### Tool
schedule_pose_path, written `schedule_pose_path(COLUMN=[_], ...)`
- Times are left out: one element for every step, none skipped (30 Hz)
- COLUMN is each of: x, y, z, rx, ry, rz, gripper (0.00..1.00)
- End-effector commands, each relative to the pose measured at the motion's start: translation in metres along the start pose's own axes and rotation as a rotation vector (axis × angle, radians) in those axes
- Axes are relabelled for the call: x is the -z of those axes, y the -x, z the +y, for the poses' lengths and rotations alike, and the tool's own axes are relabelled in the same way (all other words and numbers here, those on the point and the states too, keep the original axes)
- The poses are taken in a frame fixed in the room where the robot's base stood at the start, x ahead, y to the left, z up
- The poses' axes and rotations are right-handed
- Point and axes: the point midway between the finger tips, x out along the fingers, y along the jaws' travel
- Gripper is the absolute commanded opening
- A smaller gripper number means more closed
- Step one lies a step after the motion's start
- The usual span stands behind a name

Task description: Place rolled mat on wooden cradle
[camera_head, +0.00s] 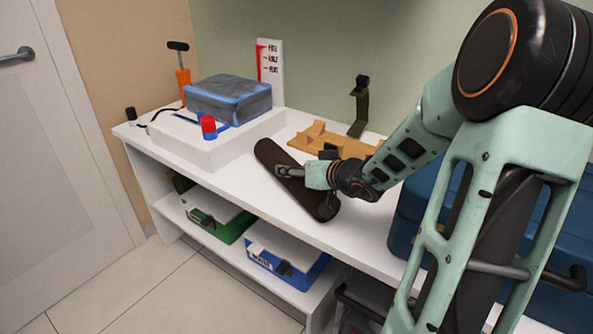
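The rolled mat (268,153) is a dark brown cylinder lying at a slant over the white shelf top, in front of the cradle. I cannot tell whether it rests on the surface or is slightly raised. The wooden cradle (343,146) is a light brown base with upright blocks, behind the mat; my arm hides its right end. My gripper (284,171) reaches in from the right, with its fingers at the mat's middle. One finger shows against the mat; the other is not clearly visible, so its grip is unclear.
A white platform (185,142) left of the mat bears a blue-grey wrapped block (228,98) and a red-capped item (208,126). A dark green stand (359,108) rises behind the cradle. A blue case (405,222) stands at right. Green and blue boxes sit on the lower shelf.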

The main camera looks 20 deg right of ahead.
Motion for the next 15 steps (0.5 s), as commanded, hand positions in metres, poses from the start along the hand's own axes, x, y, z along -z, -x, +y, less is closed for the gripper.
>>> schedule_pose_path(x=[0.0004,0.0004,0.0004,0.0004,0.0004,0.0004,0.0003,0.0004,0.0003,0.0004,0.0005,0.0010,0.0016,0.0024,0.0030], y=[0.0001,0.0001,0.0001,0.0001,0.0001,0.0001,0.0001,0.0001,0.0001,0.0001,0.0002,0.0004,0.0008,0.0012,0.0030], z=[-0.0001,-0.0001,-0.0001,-0.0001,-0.0001,-0.0001,-0.0001,-0.0001,0.0000,-0.0001,-0.0001,-0.0002,-0.0004,-0.0007,-0.0006], rx=[0.000,0.000,0.000,0.000,0.000,0.000,0.000,0.000,0.000,0.000,0.000,0.000,0.000,0.000,0.000], ry=[0.000,0.000,0.000,0.000,0.000,0.000,0.000,0.000,0.000,0.000,0.000,0.000,0.000,-0.001,0.000], rz=[0.000,0.000,0.000,0.000,0.000,0.000,0.000,0.000,0.000,0.000,0.000,0.000,0.000,0.000,0.000], gripper=[0.61,0.65,0.69,0.69,0.69,0.69,0.69,0.69,0.69,0.69,0.69,0.69,0.69,0.69,0.69])
